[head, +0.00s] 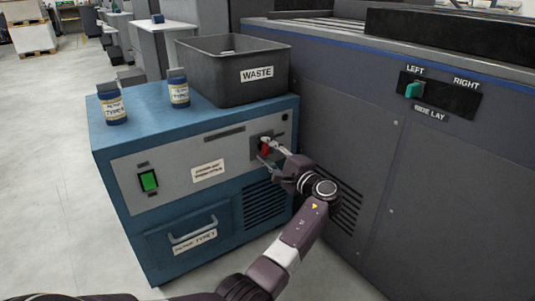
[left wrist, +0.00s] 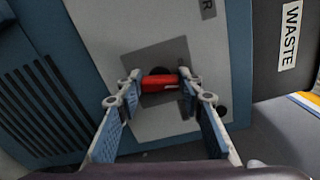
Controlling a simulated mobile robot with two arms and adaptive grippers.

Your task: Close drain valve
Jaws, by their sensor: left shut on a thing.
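The drain valve's red handle (left wrist: 158,84) sits on a dark square plate on the blue cabinet's grey front panel. It also shows in the head view (head: 265,149), partly hidden by my gripper. My left gripper (head: 268,151) reaches the panel from the lower right. In the left wrist view its two fingertips (left wrist: 159,82) are on either end of the red handle, shut on it. The handle lies crosswise between the fingers in that view. In the head view it looks roughly upright. My right gripper is not in view.
The blue cabinet (head: 133,235) carries a black WASTE bin (head: 215,78) and two labelled bottles (head: 112,103) (head: 178,87). A green switch (head: 149,181) and a drawer handle (head: 193,231) are on its front. A large grey machine (head: 430,170) stands close on the right. Floor at left is clear.

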